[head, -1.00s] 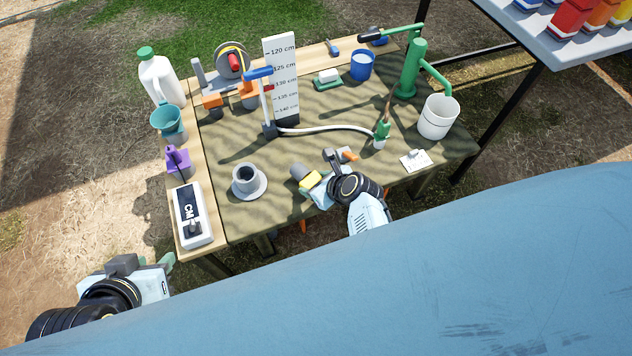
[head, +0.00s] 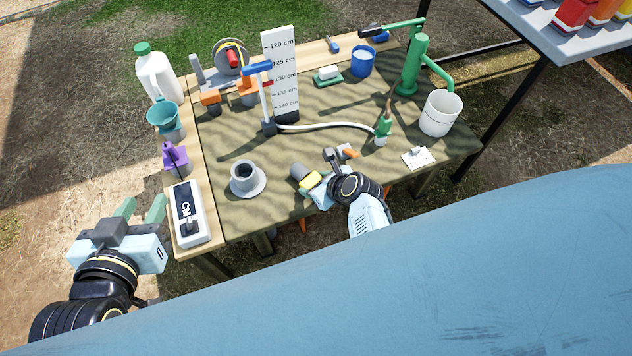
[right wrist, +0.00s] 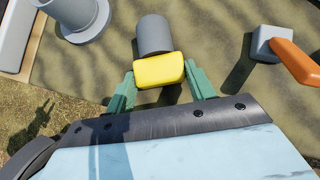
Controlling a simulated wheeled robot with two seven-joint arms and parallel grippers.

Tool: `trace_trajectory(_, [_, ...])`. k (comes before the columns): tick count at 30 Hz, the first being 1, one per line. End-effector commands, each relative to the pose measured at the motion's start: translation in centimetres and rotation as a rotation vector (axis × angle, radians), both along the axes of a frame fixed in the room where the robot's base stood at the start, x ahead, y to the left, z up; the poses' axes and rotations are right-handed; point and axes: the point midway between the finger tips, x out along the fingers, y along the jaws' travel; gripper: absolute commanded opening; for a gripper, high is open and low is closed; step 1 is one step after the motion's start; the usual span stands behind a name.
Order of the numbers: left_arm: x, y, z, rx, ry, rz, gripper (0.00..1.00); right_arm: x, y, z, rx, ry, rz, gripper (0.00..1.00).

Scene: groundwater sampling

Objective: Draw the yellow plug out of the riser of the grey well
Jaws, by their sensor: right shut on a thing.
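The grey well (head: 246,188) stands near the table's front left, a wide flanged base with an upright riser whose top looks open and dark. Its flange and lower riser show in the right wrist view (right wrist: 84,22). My right gripper (right wrist: 158,82) is shut on the yellow plug (right wrist: 159,70), at the table's front and right of the well. A grey cylinder (right wrist: 154,35) extends from the yellow part and seems joined to it. In the head view the yellow part (head: 309,182) shows beside my gripper, clear of the riser. My left gripper (head: 140,209) is open and empty, left of the table.
A grey block with an orange handle (right wrist: 292,60) lies close right of my right gripper. The CM meter (head: 188,215), purple item (head: 175,158) and teal funnel (head: 164,115) line the left edge. A green pump (head: 411,68) and white bucket (head: 440,114) stand right.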

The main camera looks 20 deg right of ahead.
Motion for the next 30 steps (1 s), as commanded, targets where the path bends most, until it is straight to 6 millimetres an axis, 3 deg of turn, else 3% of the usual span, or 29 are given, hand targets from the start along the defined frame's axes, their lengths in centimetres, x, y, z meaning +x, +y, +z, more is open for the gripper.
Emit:
trace_trajectory(13, [0.01, 0.00, 0.02, 0.000, 0.000, 0.000, 0.36, 0.00, 0.00, -0.15, 0.000, 0.000, 0.000, 0.36])
trace_trajectory(14, [0.00, 0.00, 0.01, 0.000, 0.000, 0.000, 0.36, 0.00, 0.00, -0.13, -0.001, 0.000, 0.001, 0.58])
trace_trajectory(19, [0.00, 0.01, 0.00, 0.000, 0.001, 0.000, 0.36, 0.00, 0.00, -0.12, -0.001, 0.000, 0.001, 0.79])
trace_trajectory(30, [-0.10, 0.08, -0.11, 0.004, 0.015, 0.001, 0.36, -0.12, -0.05, 0.03, 0.000, 0.000, 0.000, 0.79])
